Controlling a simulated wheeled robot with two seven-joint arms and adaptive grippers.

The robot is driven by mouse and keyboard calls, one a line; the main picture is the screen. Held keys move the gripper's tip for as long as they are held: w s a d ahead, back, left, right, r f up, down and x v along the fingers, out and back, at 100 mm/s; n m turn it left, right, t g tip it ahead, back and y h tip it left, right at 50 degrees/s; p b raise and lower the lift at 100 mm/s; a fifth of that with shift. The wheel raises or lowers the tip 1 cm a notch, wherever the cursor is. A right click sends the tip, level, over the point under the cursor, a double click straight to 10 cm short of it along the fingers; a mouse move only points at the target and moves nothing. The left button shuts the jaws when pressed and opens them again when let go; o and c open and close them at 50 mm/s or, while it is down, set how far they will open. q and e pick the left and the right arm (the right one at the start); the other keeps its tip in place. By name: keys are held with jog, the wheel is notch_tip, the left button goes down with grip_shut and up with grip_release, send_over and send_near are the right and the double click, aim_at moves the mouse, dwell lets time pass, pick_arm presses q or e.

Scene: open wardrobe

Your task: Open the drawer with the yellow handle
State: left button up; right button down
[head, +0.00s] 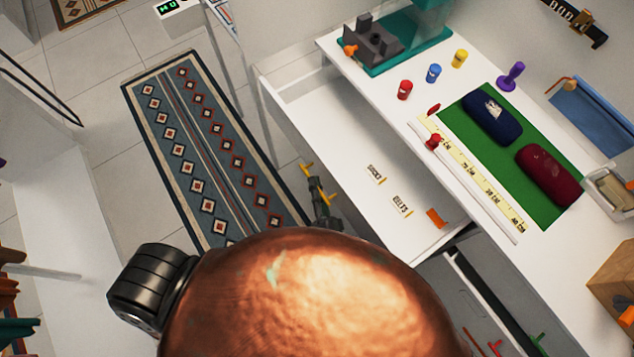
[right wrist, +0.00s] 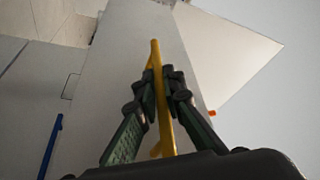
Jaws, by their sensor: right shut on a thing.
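The drawer (head: 325,115) with the yellow handle stands pulled out from under the white top, its white inside open to view. The yellow handle (head: 307,169) is a bar on the drawer's front, and it also shows in the right wrist view (right wrist: 155,60). My right gripper (head: 318,188) is at the front of the drawer. In the right wrist view, its two dark green fingers (right wrist: 164,85) are closed around the yellow bar from both sides. My left gripper is not in view.
Small labels (head: 401,205) and an orange piece (head: 436,217) lie in the drawer. The white top (head: 385,110) holds a green mat (head: 476,118) with two rolled items and several small bottles. A patterned rug (head: 208,140) covers the floor. A blue handle (right wrist: 50,147) is nearby.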

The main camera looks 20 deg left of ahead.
jog(key=c, duration=2)
grip_release()
jog(key=shift+c, duration=0.2)
